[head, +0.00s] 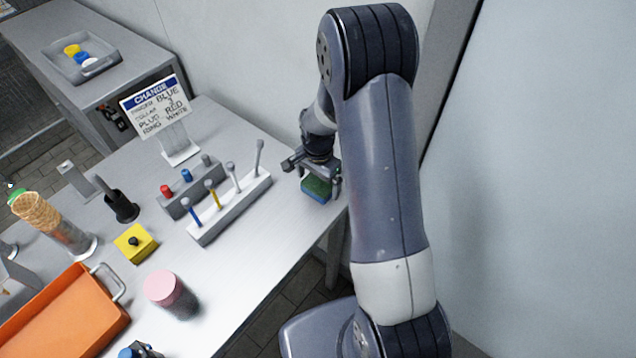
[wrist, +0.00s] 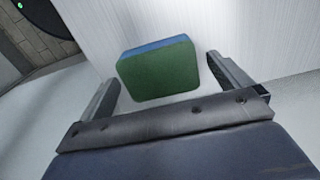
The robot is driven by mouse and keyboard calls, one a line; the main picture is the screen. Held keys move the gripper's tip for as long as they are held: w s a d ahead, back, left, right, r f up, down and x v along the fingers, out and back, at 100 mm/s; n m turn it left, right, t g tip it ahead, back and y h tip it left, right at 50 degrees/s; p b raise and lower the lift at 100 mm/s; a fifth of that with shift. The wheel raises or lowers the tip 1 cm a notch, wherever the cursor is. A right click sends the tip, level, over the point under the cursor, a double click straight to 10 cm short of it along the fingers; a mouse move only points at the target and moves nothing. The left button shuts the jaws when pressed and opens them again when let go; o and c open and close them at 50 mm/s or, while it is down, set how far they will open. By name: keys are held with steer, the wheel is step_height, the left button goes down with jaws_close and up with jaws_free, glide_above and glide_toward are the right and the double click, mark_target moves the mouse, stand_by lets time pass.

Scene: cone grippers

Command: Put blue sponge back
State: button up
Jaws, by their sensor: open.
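The sponge (head: 317,189) has a green face and a blue layer. It lies on the table near its right edge in the head view, partly hidden by my gripper. In the wrist view the sponge (wrist: 160,72) sits between and a little beyond the two fingers. My gripper (head: 318,176) is over the sponge at the table's far right end. In the wrist view my gripper (wrist: 164,82) is open, its fingers apart on either side of the sponge with gaps showing.
A rack with colored pegs (head: 230,207) stands left of the sponge. Further left are a sign (head: 156,107), a yellow block (head: 135,244), a pink-topped cylinder (head: 171,294) and an orange tray (head: 70,325). A wall (head: 270,65) runs behind the table.

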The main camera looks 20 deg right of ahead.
mark_target(318, 184)
step_height(318, 184, up, 11)
steer(key=b, duration=0.1)
steer(key=shift+f, duration=0.15)
steer(key=shift+f, duration=0.1)
step_height(318, 184, down, 13)
steer(key=shift+r+p, duration=0.1)
steer(key=shift+p, duration=0.2)
steer(key=shift+r+p, duration=0.35)
steer(key=shift+r, duration=1)
